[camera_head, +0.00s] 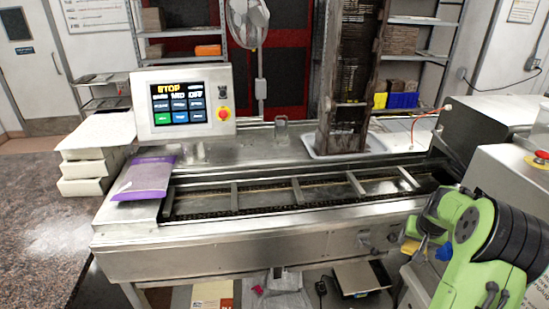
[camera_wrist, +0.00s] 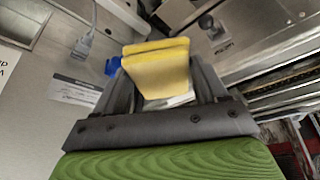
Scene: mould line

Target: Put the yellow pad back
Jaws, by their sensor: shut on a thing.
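The yellow pad (camera_wrist: 155,72) is between the two fingers of my gripper (camera_wrist: 160,88) in the wrist view. The gripper is shut on it, and the pad sticks out beyond the fingertips. In the head view my gripper (camera_head: 424,240) is at the lower right, in front of the machine's right end. A small yellow edge of the pad (camera_head: 409,247) shows there; the rest is hidden by my gripper and arm. The pad's usual place cannot be made out.
The steel conveyor machine (camera_head: 240,262) fills the middle, with a control screen (camera_head: 181,103) and a purple packet (camera_head: 146,178) at its left. A tall stack magazine (camera_head: 342,135) rises at the back. A small blue item (camera_wrist: 112,66) is beside the left finger. A grey steel cabinet (camera_head: 490,125) stands right.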

